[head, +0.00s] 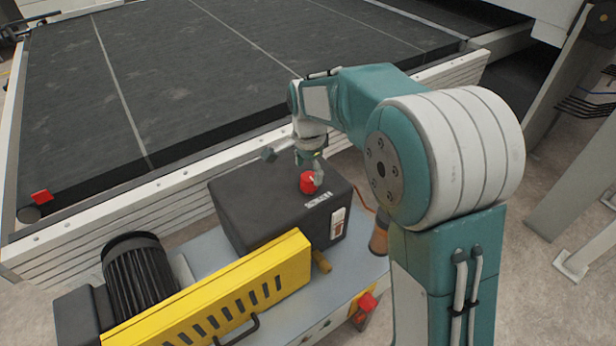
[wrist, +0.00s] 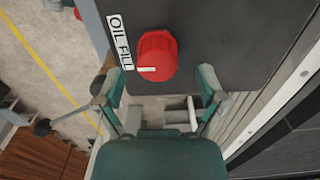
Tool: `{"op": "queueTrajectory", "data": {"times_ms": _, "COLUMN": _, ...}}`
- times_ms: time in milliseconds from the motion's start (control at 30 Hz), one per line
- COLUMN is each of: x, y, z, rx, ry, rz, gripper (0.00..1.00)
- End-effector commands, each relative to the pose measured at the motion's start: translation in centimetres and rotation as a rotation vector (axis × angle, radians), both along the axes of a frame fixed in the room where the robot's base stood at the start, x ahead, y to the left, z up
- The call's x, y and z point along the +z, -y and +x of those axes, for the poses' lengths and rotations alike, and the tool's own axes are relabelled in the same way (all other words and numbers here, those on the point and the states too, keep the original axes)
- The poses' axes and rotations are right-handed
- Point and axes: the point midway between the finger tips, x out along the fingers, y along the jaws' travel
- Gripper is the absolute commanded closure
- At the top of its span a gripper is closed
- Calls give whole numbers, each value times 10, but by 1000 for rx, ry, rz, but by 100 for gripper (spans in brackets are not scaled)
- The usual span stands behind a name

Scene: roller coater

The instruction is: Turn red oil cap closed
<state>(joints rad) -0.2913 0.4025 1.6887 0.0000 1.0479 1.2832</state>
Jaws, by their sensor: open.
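The red oil cap (head: 308,182) sits on top of the black box (head: 236,200), near its far right corner, in the head view. In the wrist view the red cap (wrist: 157,55) shows from above, with a pale mark on its edge and an "OIL FILL" label (wrist: 121,42) beside it. My gripper (wrist: 163,84) is open, with one finger to each side of the cap's near edge. The fingers appear apart from the cap, and nothing is held. In the head view my gripper (head: 310,168) is just above and behind the cap, partly hidden by my arm.
A yellow slotted guard (head: 215,292) and a black finned motor (head: 138,275) stand in front of the box. The roller coater's long pale side rail (head: 190,178) runs close behind it. A red knob (head: 368,302) sticks out at the lower right.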

Motion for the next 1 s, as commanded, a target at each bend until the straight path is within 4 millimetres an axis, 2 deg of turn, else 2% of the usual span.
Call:
{"op": "queueTrajectory", "data": {"times_ms": 33, "x": 12, "y": 0, "z": 1, "rx": 0, "ry": 6, "rz": 2, "gripper": 10}}
{"op": "queueTrajectory", "data": {"times_ms": 200, "x": 48, "y": -1, "z": 2, "rx": 0, "ry": 5, "rz": 1, "gripper": 10}}
{"op": "queueTrajectory", "data": {"times_ms": 433, "x": 84, "y": -2, "z": 2, "rx": 0, "ry": 3, "rz": -1, "gripper": 10}}
{"op": "queueTrajectory", "data": {"times_ms": 600, "x": 92, "y": -2, "z": 2, "rx": 0, "ry": 1, "rz": -1, "gripper": 10}}
{"op": "queueTrajectory", "data": {"times_ms": 1000, "x": 92, "y": -1, "z": 1, "rx": 1, "ry": 1, "rz": -1, "gripper": 10}}
